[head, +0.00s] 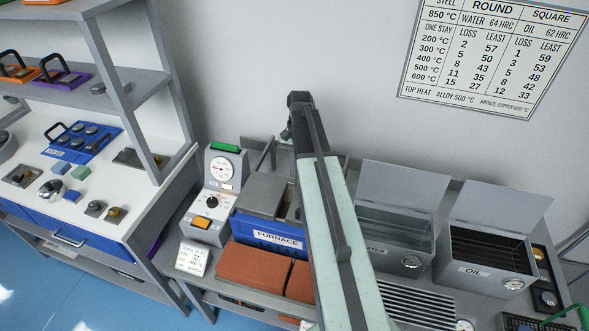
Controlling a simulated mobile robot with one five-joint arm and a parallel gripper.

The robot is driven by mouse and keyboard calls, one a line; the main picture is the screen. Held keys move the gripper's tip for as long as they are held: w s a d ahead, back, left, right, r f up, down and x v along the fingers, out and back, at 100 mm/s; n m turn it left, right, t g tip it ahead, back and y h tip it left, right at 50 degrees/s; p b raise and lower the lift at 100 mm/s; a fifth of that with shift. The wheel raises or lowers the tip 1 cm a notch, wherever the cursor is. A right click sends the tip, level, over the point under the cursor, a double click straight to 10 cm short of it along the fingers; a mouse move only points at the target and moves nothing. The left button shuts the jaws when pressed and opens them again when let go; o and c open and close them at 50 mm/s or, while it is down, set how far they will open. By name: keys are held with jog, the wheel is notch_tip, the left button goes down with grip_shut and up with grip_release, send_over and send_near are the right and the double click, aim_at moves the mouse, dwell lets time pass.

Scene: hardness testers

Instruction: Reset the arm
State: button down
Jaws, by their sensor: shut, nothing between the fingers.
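My arm rises from the bottom middle of the head view and reaches up in front of the bench. My gripper (299,112) is at the top end of the arm, in front of the bare wall. It appears small and dark, seen from behind, and looks shut with nothing held. It is above the bench and apart from the things on it.
A blue furnace (277,239), a gauge unit (218,200), a water tank (393,236) and an oil tank (487,262) with raised lids stand on the bench. Reddish bricks (253,266) lie in front. A shelf unit (130,75) stands left; a chart (492,50) hangs right.

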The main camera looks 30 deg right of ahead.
jog(key=p+v, duration=0.6)
jog(key=v, duration=0.2)
jog(key=a+n, duration=0.3)
jog(key=a, duration=1.2)
jog(key=s+a+n+t+h, duration=0.1)
jog(key=s+a+n, duration=0.2)
jog(key=a, duration=0.2)
jog(key=s+a+f+n+h, duration=0.1)
jog(key=s+a+n, duration=0.2)
jog(key=a, duration=0.3)
jog(key=shift+s+a+f+n+t, duration=0.2)
jog(key=shift+s+n+t, duration=0.1)
jog(key=shift+t, duration=0.1)
jog(key=shift+d, duration=0.15)
